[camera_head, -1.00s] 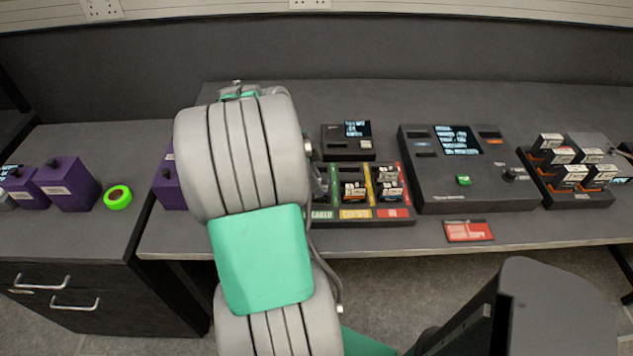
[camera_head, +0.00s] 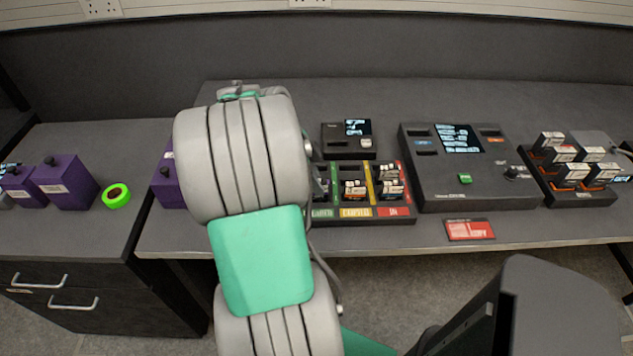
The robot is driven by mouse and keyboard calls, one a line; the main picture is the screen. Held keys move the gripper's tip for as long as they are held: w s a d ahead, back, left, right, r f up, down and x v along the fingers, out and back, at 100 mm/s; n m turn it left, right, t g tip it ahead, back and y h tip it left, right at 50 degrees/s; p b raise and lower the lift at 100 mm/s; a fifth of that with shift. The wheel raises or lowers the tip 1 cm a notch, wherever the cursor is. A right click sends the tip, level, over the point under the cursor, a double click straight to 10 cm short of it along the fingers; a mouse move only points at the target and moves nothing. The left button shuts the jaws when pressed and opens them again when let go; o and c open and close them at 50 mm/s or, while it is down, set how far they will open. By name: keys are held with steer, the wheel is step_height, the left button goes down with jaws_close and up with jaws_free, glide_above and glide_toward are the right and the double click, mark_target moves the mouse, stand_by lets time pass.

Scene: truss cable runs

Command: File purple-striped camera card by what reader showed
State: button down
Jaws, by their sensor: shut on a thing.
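A small dark reader (camera_head: 348,150) with a lit screen (camera_head: 357,127) stands behind the sorting tray; its screen text is too small to read. A pale patch sits on the reader's front right. The sorting tray (camera_head: 362,222) has green, yellow and red label strips. Cards (camera_head: 353,189) stand in its yellow lane, and more cards (camera_head: 390,188) stand in its red lane. The green lane is partly hidden by my arm. I cannot make out a purple stripe on any card. My gripper is hidden behind my arm, so what it holds does not show.
A large console (camera_head: 470,185) with a screen, green button and knob stands right of the tray. A rack (camera_head: 580,198) with several cards is at far right. A red-faced plate (camera_head: 469,230) lies at the front edge. Purple boxes (camera_head: 66,182) and a green tape roll (camera_head: 116,195) are left.

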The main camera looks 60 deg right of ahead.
steer(key=shift+f+b, duration=0.35)
steer(key=shift+b, duration=0.05)
steer(key=c, duration=1)
jaws_free()
steer(key=shift+r, duration=0.1)
step_height(320, 180, up, 7)
steer(key=p, duration=0.5)
steer(key=shift+r+p, duration=0.2)
steer(key=shift+p, duration=0.1)
